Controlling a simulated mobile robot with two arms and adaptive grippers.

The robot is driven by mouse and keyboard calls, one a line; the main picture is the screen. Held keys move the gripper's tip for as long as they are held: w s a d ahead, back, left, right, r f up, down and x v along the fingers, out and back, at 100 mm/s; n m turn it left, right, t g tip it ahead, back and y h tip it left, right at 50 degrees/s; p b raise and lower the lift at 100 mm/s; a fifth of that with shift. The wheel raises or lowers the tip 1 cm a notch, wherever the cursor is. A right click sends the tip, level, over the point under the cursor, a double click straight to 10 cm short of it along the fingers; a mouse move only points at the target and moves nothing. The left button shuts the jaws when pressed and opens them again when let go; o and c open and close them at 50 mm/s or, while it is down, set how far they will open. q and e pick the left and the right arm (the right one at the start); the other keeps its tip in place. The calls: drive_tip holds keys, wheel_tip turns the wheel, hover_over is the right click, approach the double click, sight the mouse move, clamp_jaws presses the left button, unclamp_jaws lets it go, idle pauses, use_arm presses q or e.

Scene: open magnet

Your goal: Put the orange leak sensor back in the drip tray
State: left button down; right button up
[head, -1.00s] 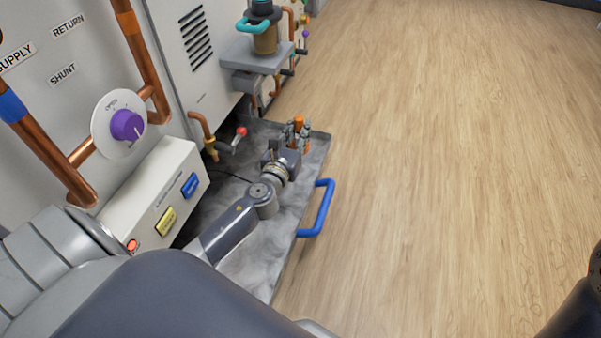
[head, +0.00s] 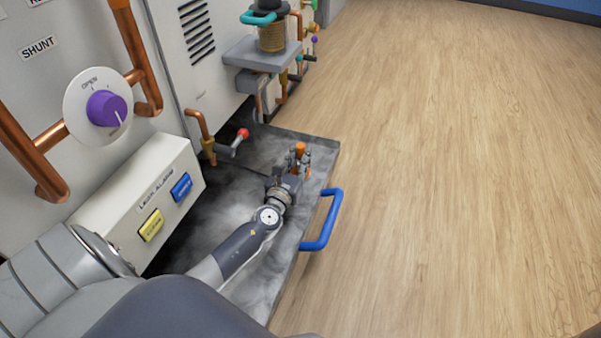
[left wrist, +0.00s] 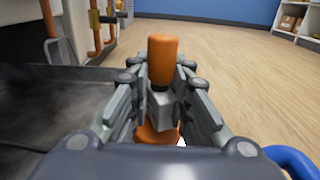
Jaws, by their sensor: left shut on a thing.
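The orange leak sensor (head: 300,148) is upright in my left gripper (head: 298,160). In the left wrist view the sensor (left wrist: 163,62) shows an orange top, a dark and grey middle between the fingers and a wider orange base below. The left gripper (left wrist: 160,100) is shut on it. The drip tray (head: 225,205) is a grey, low-rimmed tray with a blue handle (head: 330,222) on its right side. The gripper and sensor are over the tray's far right part. I cannot tell whether the sensor's base touches the tray floor. My right gripper is out of view.
A leak alarm box (head: 135,195) with yellow and blue buttons stands left of the tray. A red-tipped valve (head: 238,138) and copper pipe reach over the tray's back. A grey shelf (head: 262,54) is beyond. Open wooden floor (head: 440,180) lies to the right.

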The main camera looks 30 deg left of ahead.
sight(299, 168)
use_arm(q)
drive_tip(key=shift+f+b, duration=1.45)
drive_tip(key=shift+f, duration=0.25)
drive_tip(key=shift+f+b, duration=0.25)
drive_tip(key=shift+b, duration=0.05)
drive_tip(key=c, duration=1.5)
unclamp_jaws()
drive_tip(key=shift+r+p, duration=0.25)
drive_tip(key=shift+p, duration=0.05)
drive_tip(key=shift+s+d, duration=0.1)
drive_tip(key=shift+s, duration=0.25)
drive_tip(key=p+v, duration=0.3)
drive_tip(key=v, duration=0.8)
drive_tip(key=shift+s+f, duration=0.1)
drive_tip(key=shift+s, duration=0.05)
